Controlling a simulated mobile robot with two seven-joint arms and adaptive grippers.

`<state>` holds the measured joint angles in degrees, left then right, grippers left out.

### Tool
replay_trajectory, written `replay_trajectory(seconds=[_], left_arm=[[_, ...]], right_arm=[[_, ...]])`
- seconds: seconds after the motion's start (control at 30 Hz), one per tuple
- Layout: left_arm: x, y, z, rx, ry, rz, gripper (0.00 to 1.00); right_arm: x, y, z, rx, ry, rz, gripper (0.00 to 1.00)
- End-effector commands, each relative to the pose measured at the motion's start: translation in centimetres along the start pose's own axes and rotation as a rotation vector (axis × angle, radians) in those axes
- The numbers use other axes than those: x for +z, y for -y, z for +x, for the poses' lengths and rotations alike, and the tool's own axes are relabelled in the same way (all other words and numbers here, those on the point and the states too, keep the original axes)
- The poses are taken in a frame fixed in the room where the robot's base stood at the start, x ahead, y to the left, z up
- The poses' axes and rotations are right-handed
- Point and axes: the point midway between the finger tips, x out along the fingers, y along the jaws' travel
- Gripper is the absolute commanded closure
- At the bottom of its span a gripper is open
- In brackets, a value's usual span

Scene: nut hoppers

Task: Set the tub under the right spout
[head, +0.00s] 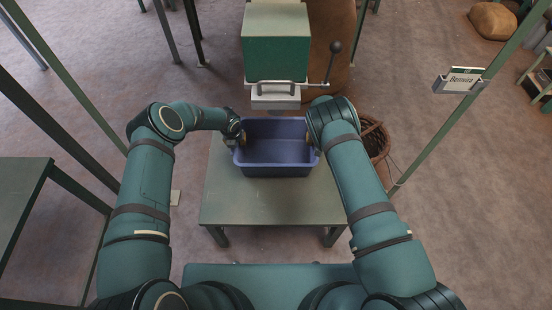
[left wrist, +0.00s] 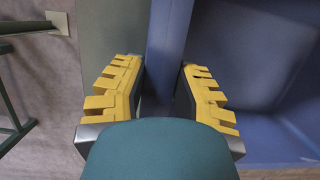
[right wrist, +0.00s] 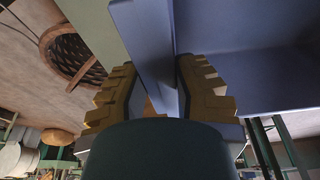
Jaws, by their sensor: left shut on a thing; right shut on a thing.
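The blue tub (head: 277,170) is empty and sits over the far part of the green table; I cannot tell whether it touches the tabletop. My left gripper (head: 241,140) is shut on the tub's left wall, which shows between its yellow fingers (left wrist: 160,90) in the left wrist view. My right gripper (head: 310,140) is shut on the right wall, between the fingers (right wrist: 155,95) in the right wrist view. A green hopper (head: 275,58) with a grey spout (head: 275,102) at its bottom stands just beyond the tub's far edge. A lever (head: 331,62) is on its right.
The low green table (head: 265,205) has free room in front of the tub. A wicker basket (head: 375,138) stands on the floor right of the table. Another green table (head: 18,195) is at the left.

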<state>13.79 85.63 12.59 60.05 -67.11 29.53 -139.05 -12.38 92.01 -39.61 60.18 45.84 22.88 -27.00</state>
Motion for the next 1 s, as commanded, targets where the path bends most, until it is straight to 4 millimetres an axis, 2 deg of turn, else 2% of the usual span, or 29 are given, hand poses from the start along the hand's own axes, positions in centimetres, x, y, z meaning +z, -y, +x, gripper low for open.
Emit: replay_trajectory(seconds=[0.03, 0.1, 0.13, 0.17, 0.73, 0.87, 1.0], left_arm=[[-0.1, 0.8, 0.2, -0.012, 0.002, 0.004, 1.0], [-0.2, 0.8, 0.6, -0.012, 0.001, 0.004, 1.0], [-0.2, 0.8, 0.6, -0.012, 0.001, 0.004, 0.58], [-0.2, 0.8, 0.5, -0.012, 0.001, 0.004, 0.47], [-0.1, 0.1, 0.3, -0.002, 0.001, 0.001, 0.46], [0.0, 0.1, -0.7, -0.001, 0.003, 0.002, 0.46], [0.0, 0.1, -2.8, -0.001, 0.003, 0.003, 0.46]], right_arm=[[0.0, 0.7, 0.2, -0.01, 0.0, -0.004, 1.0], [0.1, 0.7, 0.6, -0.01, 0.0, -0.004, 1.0], [0.1, 0.7, 0.5, -0.01, 0.0, -0.004, 0.58], [0.1, 0.7, 0.5, -0.009, 0.0, -0.004, 0.47], [0.1, 0.1, 0.5, -0.002, 0.0, -0.001, 0.46], [0.1, 0.1, 0.5, -0.001, 0.0, -0.001, 0.46], [0.1, 0.1, 0.5, -0.001, 0.0, -0.001, 0.46]])
